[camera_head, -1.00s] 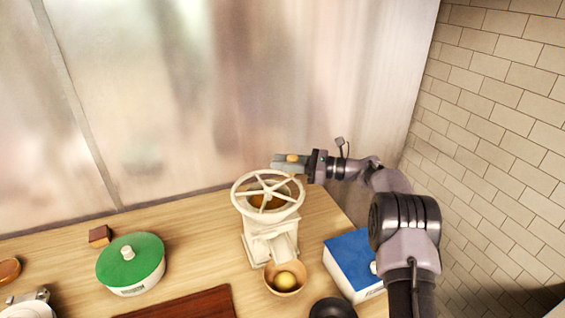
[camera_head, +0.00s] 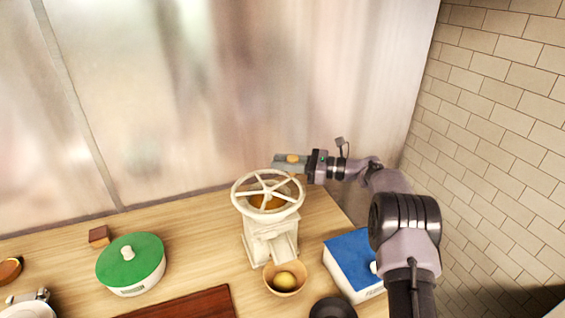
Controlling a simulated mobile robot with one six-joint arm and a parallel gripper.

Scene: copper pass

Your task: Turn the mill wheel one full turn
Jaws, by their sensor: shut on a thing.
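The mill (camera_head: 268,243) is a cream-white body standing on the wooden counter. Its spoked wheel (camera_head: 240,197) lies flat on top, with brown contents visible below the spokes. My gripper (camera_head: 285,161) is at the far right side of the wheel's rim, reaching in from the right. It is shut on a small tan-orange knob (camera_head: 293,158), which appears to be the wheel's handle. The jaws hide most of the knob and its joint to the rim.
A wooden bowl (camera_head: 272,282) with a yellowish round thing sits before the mill. A blue-topped box (camera_head: 352,258) and a dark round dish (camera_head: 333,309) stand right. A green-lidded pot (camera_head: 130,260), a brown block (camera_head: 99,236) and a dark red board (camera_head: 190,305) are left.

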